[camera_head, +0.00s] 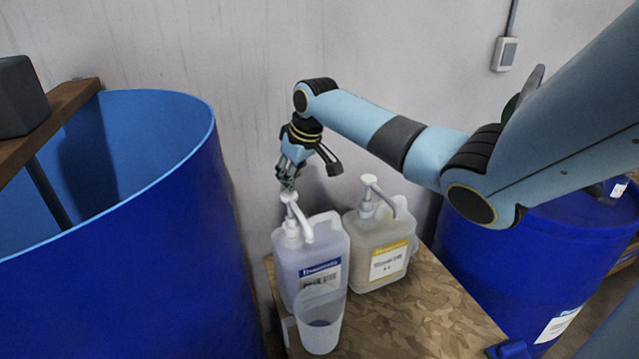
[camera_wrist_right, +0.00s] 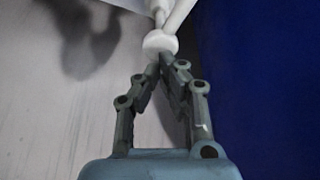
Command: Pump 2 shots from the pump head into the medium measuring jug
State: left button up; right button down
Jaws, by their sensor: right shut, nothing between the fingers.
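A translucent container with a blue label (camera_head: 318,250) stands on the patterned board and carries a white pump head (camera_head: 291,199). A translucent measuring jug (camera_head: 320,325) stands in front of it, under the pump's spout side; a little bluish tint shows low in it. My right gripper (camera_head: 287,187) points down with its fingertips at the top of the pump head, touching or nearly so. In the right wrist view the closed fingertips (camera_wrist_right: 165,58) meet at the round white pump top (camera_wrist_right: 160,43), with nothing between them. My left gripper is not in view.
A second container with a yellow label and its own white pump (camera_head: 382,240) stands just to the right. A large open blue drum (camera_head: 110,260) is at left, with a wooden plank (camera_head: 45,125) across it. Another blue drum (camera_head: 540,250) is at right. The board's front right (camera_head: 430,315) is clear.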

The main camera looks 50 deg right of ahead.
aim_at(293, 196)
jog(key=shift+f+b, duration=1.8)
jog(key=shift+f, duration=1.2)
notch_tip(293, 196, up, 6)
jog(key=p, duration=0.6)
jog(key=shift+r, duration=0.1)
notch_tip(293, 196, up, 2)
jog(key=shift+r+p, duration=0.1)
jog(key=shift+p, duration=1.15)
notch_tip(293, 196, up, 4)
jog(key=shift+f, duration=0.15)
jog(key=shift+s+f, duration=0.1)
